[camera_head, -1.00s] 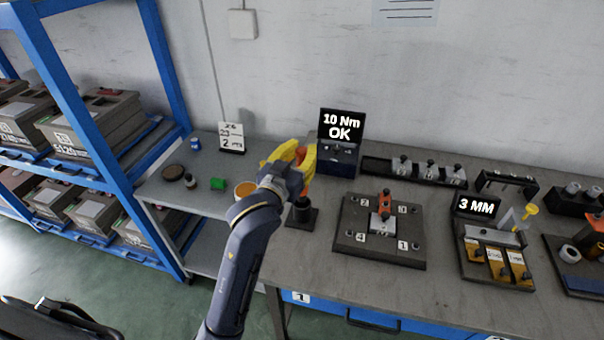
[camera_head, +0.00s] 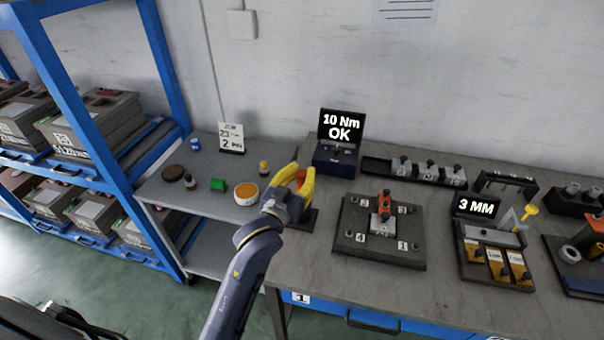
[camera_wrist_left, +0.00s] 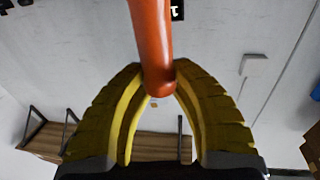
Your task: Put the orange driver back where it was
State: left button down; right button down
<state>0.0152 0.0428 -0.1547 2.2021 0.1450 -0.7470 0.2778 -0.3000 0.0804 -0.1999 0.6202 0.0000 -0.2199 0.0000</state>
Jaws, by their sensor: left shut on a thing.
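The orange driver (camera_wrist_left: 152,45) is between the yellow fingers of my left gripper (camera_wrist_left: 155,85), which is shut on it. In the head view only a little of the driver's orange (camera_head: 301,177) shows between the fingers of my left gripper (camera_head: 297,182). The gripper is over the black stand (camera_head: 307,222) near the left end of the workbench. The gripper hides most of the stand, so I cannot tell whether the driver's lower end is in it. My right gripper is not in view.
A box with a "10 Nm OK" display (camera_head: 335,160) stands close behind the gripper. A dark fixture plate (camera_head: 350,222) with an orange-topped part (camera_head: 384,203) lies to the right. An orange-lidded tub (camera_head: 246,193) and a yellow-capped bottle (camera_head: 263,169) stand to the left.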

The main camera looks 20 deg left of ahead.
pick_arm(q)
jog(key=c, duration=1.2)
grip_release()
jog(key=shift+f, duration=0.1)
jog(key=shift+s, duration=0.1)
jog(key=s, duration=0.4)
jog(key=s+a, duration=0.1)
jog(key=s, duration=0.6)
jog(key=shift+s+a, duration=0.25)
jog(key=shift+s, duration=0.1)
jog(key=shift+d, duration=0.1)
